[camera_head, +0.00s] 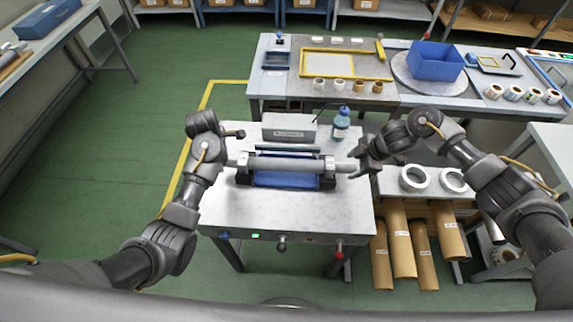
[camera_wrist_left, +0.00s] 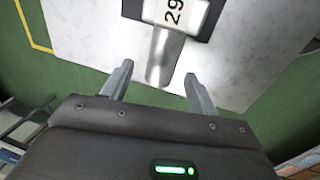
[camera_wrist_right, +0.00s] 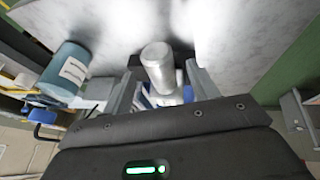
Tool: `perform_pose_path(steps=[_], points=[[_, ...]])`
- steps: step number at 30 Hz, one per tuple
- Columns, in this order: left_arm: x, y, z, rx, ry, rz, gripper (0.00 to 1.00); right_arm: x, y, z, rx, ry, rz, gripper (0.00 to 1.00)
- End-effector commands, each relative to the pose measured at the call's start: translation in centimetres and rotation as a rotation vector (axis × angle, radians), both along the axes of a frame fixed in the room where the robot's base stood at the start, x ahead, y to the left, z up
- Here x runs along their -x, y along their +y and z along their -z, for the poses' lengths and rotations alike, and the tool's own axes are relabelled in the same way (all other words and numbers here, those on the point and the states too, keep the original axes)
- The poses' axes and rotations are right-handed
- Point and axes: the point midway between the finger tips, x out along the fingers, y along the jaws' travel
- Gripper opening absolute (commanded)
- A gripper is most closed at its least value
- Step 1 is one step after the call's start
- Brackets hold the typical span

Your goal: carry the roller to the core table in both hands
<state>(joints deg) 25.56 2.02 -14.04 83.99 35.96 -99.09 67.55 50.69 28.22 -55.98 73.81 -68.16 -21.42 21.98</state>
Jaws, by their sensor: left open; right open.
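The grey roller (camera_head: 290,164) lies level across a blue cradle (camera_head: 285,180) with dark end supports, on a light table. My left gripper (camera_head: 232,158) is at the roller's left end. In the left wrist view the open fingers (camera_wrist_left: 158,85) stand either side of the silver shaft end (camera_wrist_left: 162,62), not closed on it. My right gripper (camera_head: 358,168) is at the right end. In the right wrist view its open fingers (camera_wrist_right: 158,85) stand either side of the other shaft end (camera_wrist_right: 158,62). I cannot tell which table is the core table.
A grey box (camera_head: 290,127) and a blue bottle (camera_head: 341,123) stand behind the roller. A long bench (camera_head: 335,92) with a blue bin (camera_head: 436,61) is at the back right. Cardboard tubes (camera_head: 402,245) and white rings (camera_head: 414,178) are at the right. Green floor (camera_head: 90,170) at left is open.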

Motion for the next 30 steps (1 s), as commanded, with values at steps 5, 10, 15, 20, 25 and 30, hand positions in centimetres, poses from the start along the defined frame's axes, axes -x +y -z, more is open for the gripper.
perform_pose_path(steps=[5, 10, 15, 20, 25, 30], points=[[-0.4, 0.0, 2.3, 0.001, 0.003, -0.001, 0.59, -0.3, 0.9, 2.1, 0.0, 0.002, 0.0, 0.59], [-0.6, 0.0, 3.3, 0.001, 0.002, -0.001, 0.59, -0.6, 1.3, 3.0, 0.0, 0.0, 0.0, 0.59], [-0.6, 0.0, 3.5, 0.0, 0.001, 0.0, 0.59, -0.6, 1.3, 3.3, 0.001, 0.0, 0.0, 0.59], [-0.6, 0.0, 3.5, 0.0, 0.001, 0.0, 0.59, -0.6, 1.3, 3.2, 0.001, 0.0, -0.001, 0.59], [-0.6, 0.0, 3.5, 0.0, 0.001, 0.0, 0.38, -0.6, 1.3, 3.2, 0.0, 0.0, -0.001, 0.38], [-0.6, 0.0, 3.5, 0.0, 0.001, 0.0, 0.16, -0.6, 1.3, 3.2, 0.0, 0.0, 0.0, 0.16]])
